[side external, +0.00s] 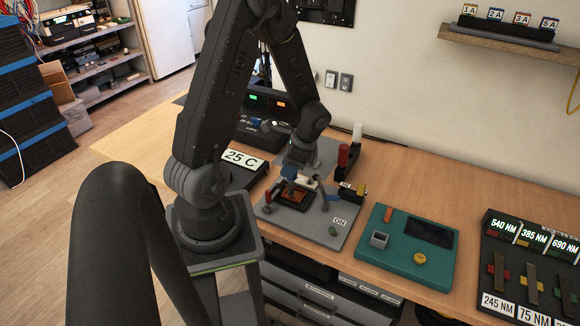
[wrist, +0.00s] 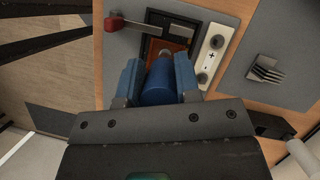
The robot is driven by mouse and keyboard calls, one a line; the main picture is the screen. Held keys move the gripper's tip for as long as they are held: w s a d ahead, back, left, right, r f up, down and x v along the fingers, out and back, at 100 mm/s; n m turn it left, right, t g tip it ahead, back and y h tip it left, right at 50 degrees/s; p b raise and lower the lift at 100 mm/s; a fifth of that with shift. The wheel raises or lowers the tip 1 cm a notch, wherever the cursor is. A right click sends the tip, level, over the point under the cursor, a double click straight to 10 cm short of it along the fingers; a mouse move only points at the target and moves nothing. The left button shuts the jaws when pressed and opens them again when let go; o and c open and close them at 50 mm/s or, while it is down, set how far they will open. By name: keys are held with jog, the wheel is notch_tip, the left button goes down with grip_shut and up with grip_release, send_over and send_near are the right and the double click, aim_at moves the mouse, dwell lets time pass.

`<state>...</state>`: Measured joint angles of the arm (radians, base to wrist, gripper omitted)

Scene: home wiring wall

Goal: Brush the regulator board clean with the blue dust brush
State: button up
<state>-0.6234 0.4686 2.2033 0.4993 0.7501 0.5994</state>
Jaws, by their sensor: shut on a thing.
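The regulator board (side external: 294,198) is a small orange-brown board in a dark frame on a grey plate (side external: 318,232). It also shows in the wrist view (wrist: 168,48), partly hidden by my gripper and the brush. My gripper (side external: 291,168) is over the board, pointing down. In the wrist view my gripper (wrist: 158,75) has its blue fingers on both sides of a blue cylinder, the handle of the blue dust brush (wrist: 157,88). The brush also shows in the side view (side external: 289,173). Its bristles are hidden, and I cannot tell whether they touch the board.
A red-handled lever (wrist: 125,27) and a white strip with a plus sign (wrist: 213,50) flank the board. A finned grey block (wrist: 265,70) lies farther right. A 25 C display (side external: 243,160), red cylinder (side external: 343,157) and teal unit (side external: 405,248) stand around the plate.

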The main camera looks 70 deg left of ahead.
jog(key=shift+r, duration=0.1)
jog(key=shift+r, duration=3.9)
jog(key=shift+w+r, duration=0.1)
jog(key=shift+w, duration=0.3)
jog(key=w+d+r, duration=0.3)
jog(key=w+d, duration=0.6)
jog(key=w, duration=0.1)
jog(key=w+d+r+n, duration=0.1)
jog(key=w+d+r, duration=0.2)
jog(key=w+d, duration=0.5)
jog(key=w, duration=0.3)
jog(key=shift+d+r, duration=0.35)
jog(key=shift+d, duration=0.05)
